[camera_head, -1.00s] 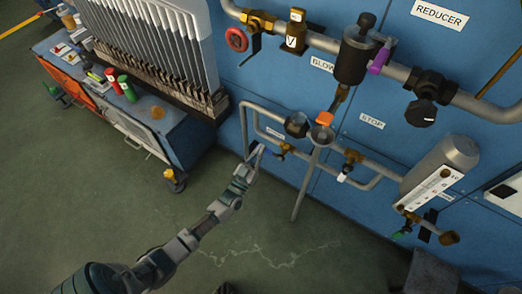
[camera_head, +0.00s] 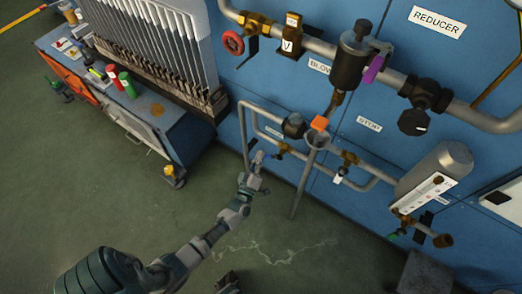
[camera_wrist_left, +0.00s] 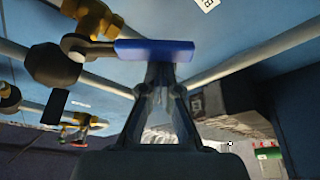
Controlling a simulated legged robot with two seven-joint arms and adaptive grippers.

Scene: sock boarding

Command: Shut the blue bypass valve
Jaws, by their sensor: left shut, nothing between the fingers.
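The blue bypass valve's handle (camera_head: 274,156) shows small beside the brass valve body (camera_head: 284,149) on the thin lower pipe. In the left wrist view, its blue grip (camera_wrist_left: 153,50) lies crosswise at my fingertips, on a metal lever from a brass fitting (camera_wrist_left: 95,18). My left gripper (camera_head: 257,160) is just left of the handle in the head view. Its fingers (camera_wrist_left: 160,72) are shut with nothing between them, their tips close to or touching the grip; I cannot tell which.
A second small valve with a white handle (camera_head: 338,179) is to the right on the same piping. A slanted grey post (camera_head: 303,180) stands close to my gripper's right. A blue cabinet (camera_head: 190,130) stands left.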

